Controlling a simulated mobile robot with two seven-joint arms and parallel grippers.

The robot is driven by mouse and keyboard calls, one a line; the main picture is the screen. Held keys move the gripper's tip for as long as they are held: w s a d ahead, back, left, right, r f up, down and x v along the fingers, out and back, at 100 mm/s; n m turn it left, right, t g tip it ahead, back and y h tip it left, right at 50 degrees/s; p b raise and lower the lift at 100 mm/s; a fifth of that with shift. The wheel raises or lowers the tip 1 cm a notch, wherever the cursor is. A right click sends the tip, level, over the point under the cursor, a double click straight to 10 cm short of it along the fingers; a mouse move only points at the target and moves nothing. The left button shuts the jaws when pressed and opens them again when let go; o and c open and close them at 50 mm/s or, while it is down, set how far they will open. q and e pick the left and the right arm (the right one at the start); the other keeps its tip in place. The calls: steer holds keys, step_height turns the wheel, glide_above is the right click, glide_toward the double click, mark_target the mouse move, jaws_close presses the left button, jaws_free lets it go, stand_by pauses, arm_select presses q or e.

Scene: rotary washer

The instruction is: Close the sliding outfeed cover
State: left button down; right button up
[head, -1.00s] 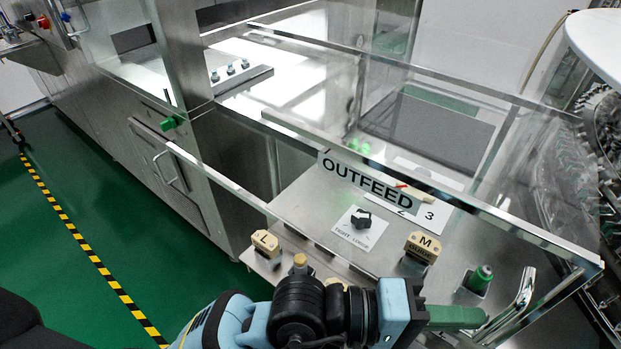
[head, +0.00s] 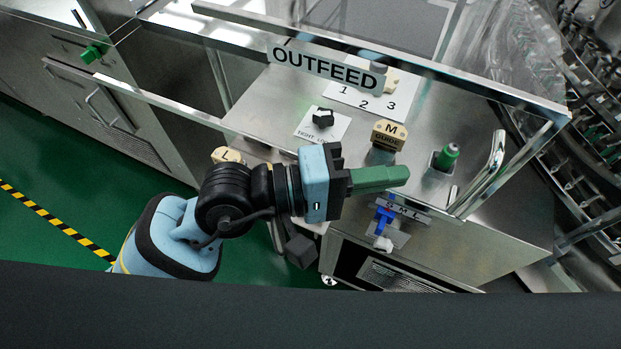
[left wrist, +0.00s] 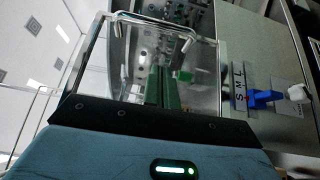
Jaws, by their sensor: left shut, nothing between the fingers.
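The outfeed cover is a clear panel with a metal frame (head: 390,67) and an OUTFEED label (head: 328,66), over the steel outfeed deck. Its bent metal handle (head: 488,172) is at the right end; in the left wrist view the handle (left wrist: 150,18) spans the top middle. My left gripper (head: 402,176) has green fingers pressed together and empty. It points right toward the handle, with a visible gap in the head view. The fingers also show in the left wrist view (left wrist: 162,86), below the handle. My right gripper is not in view.
On the deck are a black knob (head: 323,117), an M guide block (head: 389,135) and a green-topped plunger (head: 446,156). A blue lever (head: 383,219) is on the front face below my fingers. Green floor (head: 60,215) is open at left.

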arm_select(q)
steer(key=b+v, duration=0.2)
steer(key=v, duration=0.5)
steer(key=shift+a, duration=0.2)
steer(key=shift+r, duration=0.1)
